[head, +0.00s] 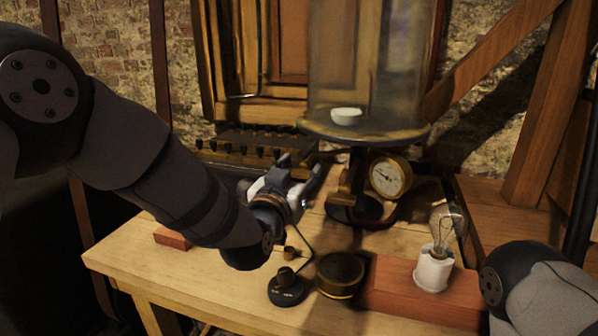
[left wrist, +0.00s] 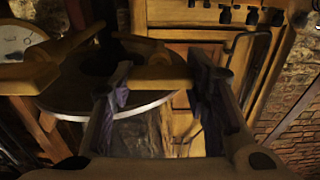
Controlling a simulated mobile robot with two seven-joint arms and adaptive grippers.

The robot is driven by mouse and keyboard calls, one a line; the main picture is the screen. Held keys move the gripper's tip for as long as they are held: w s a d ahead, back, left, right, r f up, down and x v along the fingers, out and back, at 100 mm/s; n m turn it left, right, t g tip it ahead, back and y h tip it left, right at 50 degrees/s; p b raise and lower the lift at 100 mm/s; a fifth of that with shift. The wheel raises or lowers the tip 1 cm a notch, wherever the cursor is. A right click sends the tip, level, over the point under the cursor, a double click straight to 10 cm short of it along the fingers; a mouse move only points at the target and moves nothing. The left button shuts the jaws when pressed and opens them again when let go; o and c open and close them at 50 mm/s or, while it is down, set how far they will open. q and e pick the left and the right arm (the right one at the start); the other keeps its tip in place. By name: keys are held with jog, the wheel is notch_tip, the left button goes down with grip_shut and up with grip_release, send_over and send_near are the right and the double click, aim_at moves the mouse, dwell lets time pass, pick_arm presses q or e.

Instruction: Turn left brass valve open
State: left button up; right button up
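My left gripper (head: 300,170) is at the near left side of the round pump plate (head: 410,137), below its rim. Its two fingers are spread apart. In the left wrist view, a brass bar-shaped piece (left wrist: 160,78), which looks like a valve handle, shows between the fingers (left wrist: 162,85). I cannot tell whether the fingers touch it. Another brass piece (left wrist: 35,73) extends at the left of that view. In the head view the valve is hidden or too dark to make out. My right arm shows at the lower right; its gripper is out of view.
A glass bell jar (head: 365,65) stands on the plate with a white dish (head: 346,116) inside. A brass gauge (head: 390,176) is right of the gripper. A bulb in a white socket (head: 433,271), a round brass item (head: 340,274) and a black knob base (head: 287,289) stand nearer on the bench (head: 215,285).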

pick_arm(q)
jog(key=shift+n, duration=0.4)
pick_arm(e)
jog(key=shift+w+r, duration=0.1)
jog(key=shift+r, duration=0.05)
pick_arm(q)
jog(key=n, duration=0.4)
jog(key=shift+a+p, duration=0.1)
jog(key=shift+p, duration=0.3)
jog(key=n, duration=0.2)
jog(key=shift+f+n, duration=0.1)
jog(key=shift+n, duration=0.2)
jog(key=n, duration=0.2)
jog(key=shift+w+a+f+n, duration=0.1)
jog(key=shift+f+n, duration=0.05)
jog(key=shift+n, duration=0.25)
jog(key=n, duration=0.5)
jog(key=shift+f, duration=0.15)
jog(key=shift+n, duration=1.2)
pick_arm(e)
jog(key=shift+w, duration=0.1)
pick_arm(q)
jog(key=shift+n+b, duration=0.3)
jog(key=o, duration=1.2)
jog(key=shift+c, duration=0.2)
